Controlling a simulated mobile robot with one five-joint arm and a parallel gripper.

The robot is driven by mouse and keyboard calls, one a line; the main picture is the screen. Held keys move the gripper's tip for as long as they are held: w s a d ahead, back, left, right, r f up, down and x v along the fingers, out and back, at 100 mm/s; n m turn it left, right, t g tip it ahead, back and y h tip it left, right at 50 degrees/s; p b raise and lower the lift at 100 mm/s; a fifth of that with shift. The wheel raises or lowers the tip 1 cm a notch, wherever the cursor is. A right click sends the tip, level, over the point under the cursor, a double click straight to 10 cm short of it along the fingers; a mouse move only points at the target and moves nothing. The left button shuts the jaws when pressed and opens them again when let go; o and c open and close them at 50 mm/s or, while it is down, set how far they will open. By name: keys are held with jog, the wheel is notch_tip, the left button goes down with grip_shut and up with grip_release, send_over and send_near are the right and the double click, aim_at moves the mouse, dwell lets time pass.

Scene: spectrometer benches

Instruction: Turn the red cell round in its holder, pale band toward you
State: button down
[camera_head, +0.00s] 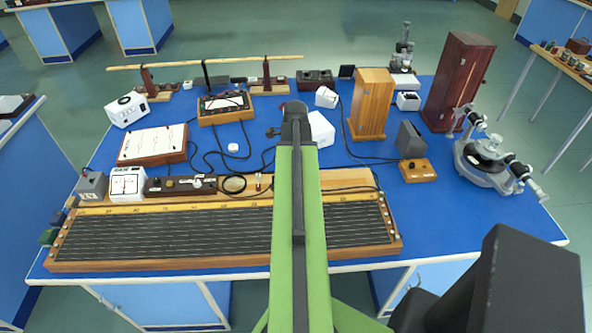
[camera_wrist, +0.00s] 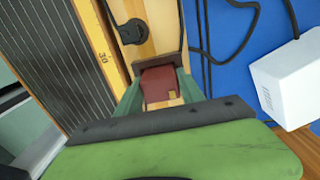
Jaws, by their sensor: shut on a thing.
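The red cell (camera_wrist: 159,84) shows between the two green fingers of my gripper (camera_wrist: 157,92) in the wrist view. The fingers are shut on it, one on each side. A small pale patch (camera_wrist: 172,94) shows on the cell near its lower right, on the side nearer the wrist. A dark brown piece (camera_wrist: 158,58), perhaps part of the holder, lies just beyond the cell. I cannot tell whether the cell is seated or lifted. In the head view my own green arm hides the gripper and the cell.
A long wire board (camera_head: 180,232) with a numbered scale runs along the bench front. A white box (camera_wrist: 288,82) stands right of my gripper, with black cables nearby. A tall wooden case (camera_head: 370,103) and a grey instrument (camera_head: 487,160) stand to the right. Blue bench top is clear at front right.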

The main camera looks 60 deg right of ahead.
jog(key=c, duration=0.6)
grip_release()
jog(key=shift+c, duration=0.2)
jog(key=shift+r, duration=0.1)
notch_tip(320, 180, up, 17)
jog(key=p, duration=1.7)
jog(key=shift+r, duration=0.1)
